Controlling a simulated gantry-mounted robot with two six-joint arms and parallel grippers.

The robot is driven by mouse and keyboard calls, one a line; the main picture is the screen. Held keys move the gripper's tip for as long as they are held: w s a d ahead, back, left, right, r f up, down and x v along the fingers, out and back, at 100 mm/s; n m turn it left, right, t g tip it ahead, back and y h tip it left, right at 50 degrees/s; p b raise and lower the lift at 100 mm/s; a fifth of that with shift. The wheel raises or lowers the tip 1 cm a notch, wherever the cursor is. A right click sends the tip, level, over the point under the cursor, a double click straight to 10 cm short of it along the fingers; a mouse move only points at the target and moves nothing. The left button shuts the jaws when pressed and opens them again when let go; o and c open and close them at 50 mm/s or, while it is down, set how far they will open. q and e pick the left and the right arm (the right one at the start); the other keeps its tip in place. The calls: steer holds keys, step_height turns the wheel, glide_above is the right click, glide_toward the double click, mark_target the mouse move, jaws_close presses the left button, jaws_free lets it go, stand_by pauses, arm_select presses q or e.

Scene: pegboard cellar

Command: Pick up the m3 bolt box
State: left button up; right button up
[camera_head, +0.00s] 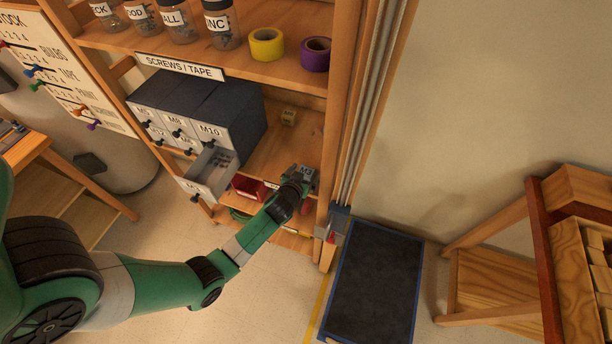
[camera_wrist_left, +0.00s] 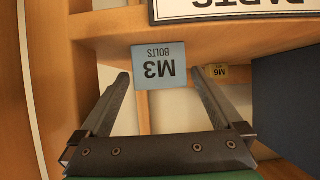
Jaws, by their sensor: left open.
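The M3 bolt box (camera_wrist_left: 158,66) is a small light blue box, its label "M3 BOLTS" upside down in the left wrist view. It sits on the wooden shelf near the right post, and in the head view it is partly hidden by my gripper (camera_head: 308,172). My left gripper (camera_wrist_left: 161,80) is open, with one fingertip on each side of the box in the picture and visible gaps between. I cannot tell how far the fingertips reach past its front face. My right gripper is in neither view.
A small yellowish M6 box (camera_head: 288,117) stands farther back on the shelf. A dark drawer cabinet (camera_head: 238,128) with an open drawer (camera_head: 212,172) stands to the left. The wooden post (camera_head: 333,110) is close on the right. A red bin (camera_head: 248,187) is below.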

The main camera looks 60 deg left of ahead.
arm_select(q)
steer(key=shift+w+a+f, duration=0.1)
steer(key=shift+c, duration=0.2)
jaws_close()
stand_by(0.4)
